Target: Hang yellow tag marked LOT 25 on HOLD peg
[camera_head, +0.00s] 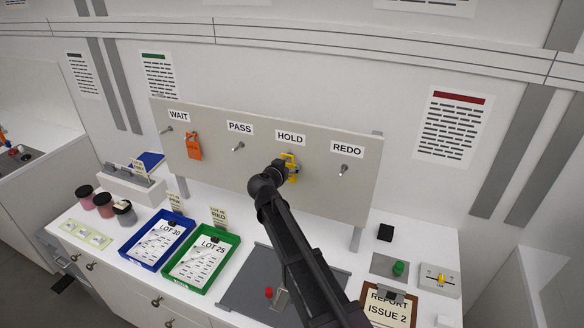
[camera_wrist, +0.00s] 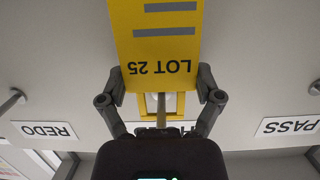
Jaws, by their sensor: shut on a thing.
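The yellow tag (camera_wrist: 155,35) marked LOT 25 fills the top middle of the wrist view, its print upside down. It also shows in the head view (camera_head: 293,178), partly hidden behind my gripper. My gripper (camera_wrist: 161,82) is shut on the tag, one finger at each side, just below the HOLD label (camera_head: 290,138). The tag's yellow open frame (camera_wrist: 181,103) shows between the fingers. A metal peg (camera_wrist: 161,110) appears within that frame; whether the frame bears on it, I cannot tell. The HOLD peg is hidden in the head view.
The PASS peg (camera_head: 238,147) and REDO peg (camera_head: 343,169) are bare. Below the board are a blue tray (camera_head: 127,252), a green tray (camera_head: 168,273) and a clipboard (camera_head: 388,310).

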